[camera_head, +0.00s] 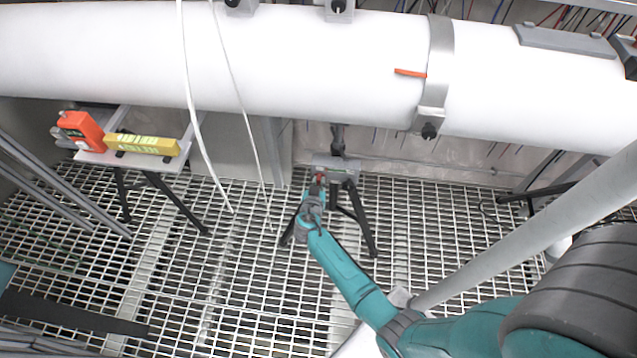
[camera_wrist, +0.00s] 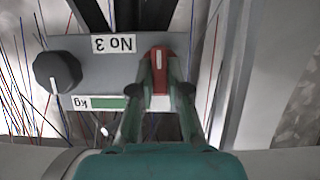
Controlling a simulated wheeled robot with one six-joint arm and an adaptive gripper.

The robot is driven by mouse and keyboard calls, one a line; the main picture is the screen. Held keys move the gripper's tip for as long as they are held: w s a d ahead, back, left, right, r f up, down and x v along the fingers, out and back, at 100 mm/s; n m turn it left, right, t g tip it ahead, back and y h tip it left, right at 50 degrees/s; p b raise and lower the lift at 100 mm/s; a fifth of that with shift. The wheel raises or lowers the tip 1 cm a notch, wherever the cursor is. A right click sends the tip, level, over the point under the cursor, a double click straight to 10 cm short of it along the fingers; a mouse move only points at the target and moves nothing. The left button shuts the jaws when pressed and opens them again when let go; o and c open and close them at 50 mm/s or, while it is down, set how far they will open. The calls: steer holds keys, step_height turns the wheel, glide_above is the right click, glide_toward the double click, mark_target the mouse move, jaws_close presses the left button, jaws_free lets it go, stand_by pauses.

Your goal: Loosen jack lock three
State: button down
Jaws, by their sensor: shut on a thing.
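The jack marked No 3 shows as a grey block (camera_wrist: 88,65) in the wrist view, its label (camera_wrist: 114,44) upside down. A red lock lever (camera_wrist: 158,62) with a white line sits on its face, and my gripper (camera_wrist: 157,82) is shut on it. A dark round knob (camera_wrist: 58,72) with a white mark is at the left of the block. In the head view the jack (camera_head: 336,168) stands on dark legs below the white pipe, and my gripper (camera_head: 317,186) reaches its front. The fingers partly hide the lever.
The large white pipe (camera_head: 300,70) runs across the back. A small table (camera_head: 92,157) at the left holds an orange device (camera_head: 80,130) and a yellow level (camera_head: 142,144). White cables hang left of the jack. The grating floor (camera_head: 250,270) is mostly clear.

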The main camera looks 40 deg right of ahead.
steer(key=shift+w+a+f+n+g+h, duration=0.15)
steer(key=shift+n+g+h, duration=0.65)
steer(key=shift+n, duration=1.15)
steer(key=shift+w+a+f+n+g+h, duration=0.1)
steer(key=shift+n+g+h, duration=0.25)
steer(key=shift+n+h, duration=1.25)
steer(key=shift+w+a+f+n+g+h, duration=0.15)
steer(key=shift+n+g+h, duration=0.45)
steer(key=shift+n, duration=1.75)
steer(key=shift+d, duration=0.1)
steer(key=c, duration=1.1)
jaws_free()
steer(key=shift+c, duration=0.2)
steer(key=v, duration=1.2)
